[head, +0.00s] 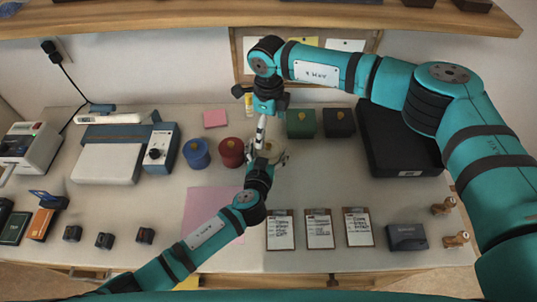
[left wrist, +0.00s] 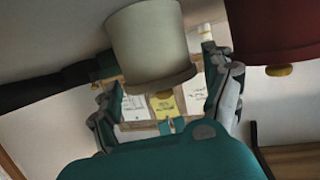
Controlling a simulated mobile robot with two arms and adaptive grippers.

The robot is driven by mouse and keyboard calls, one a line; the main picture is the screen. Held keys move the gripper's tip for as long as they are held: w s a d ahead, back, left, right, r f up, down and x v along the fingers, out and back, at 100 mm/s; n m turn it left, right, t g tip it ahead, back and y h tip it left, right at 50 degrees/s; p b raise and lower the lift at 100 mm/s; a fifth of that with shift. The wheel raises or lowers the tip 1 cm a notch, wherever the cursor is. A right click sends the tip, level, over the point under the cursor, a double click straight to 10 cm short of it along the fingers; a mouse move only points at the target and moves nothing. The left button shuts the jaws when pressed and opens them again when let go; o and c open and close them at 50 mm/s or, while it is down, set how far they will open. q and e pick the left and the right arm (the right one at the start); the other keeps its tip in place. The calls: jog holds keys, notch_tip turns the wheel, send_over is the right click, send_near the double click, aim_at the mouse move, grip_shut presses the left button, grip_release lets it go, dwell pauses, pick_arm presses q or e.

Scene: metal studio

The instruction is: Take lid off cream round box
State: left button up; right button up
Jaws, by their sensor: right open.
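The cream round box (left wrist: 148,42) with its lid (left wrist: 155,82) on shows upside down in the left wrist view. In the head view it is mostly hidden behind my grippers. My left gripper (head: 267,158) is at the box; its fingers (left wrist: 167,100) are spread, one toward each side of the lid, and seem apart from it. My right gripper (head: 261,132) is open, pointing down above the box area from the back. Whether it touches the lid cannot be told.
A red round box (head: 231,152) and a blue one (head: 196,153) stand close on the left. Green (head: 301,124) and black (head: 339,123) boxes stand behind to the right. Clipboards (head: 319,229) lie in front. A pink mat (head: 205,207) lies front left, partly under my left arm.

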aim_at(271, 145)
pick_arm(q)
jog(key=c, duration=1.3)
jog(key=shift+c, duration=0.3)
pick_arm(e)
jog(key=shift+o, duration=0.7)
jog(key=shift+s+a+f+n, duration=0.1)
jog(key=shift+s+n, duration=0.05)
jog(key=shift+n, duration=0.25)
jog(key=shift+d+n, duration=0.2)
jog(key=shift+n, duration=0.3)
jog(key=shift+d+f, duration=0.2)
jog(key=shift+f, duration=0.3)
notch_tip(271, 145, down, 7)
jog(key=shift+r, duration=0.2)
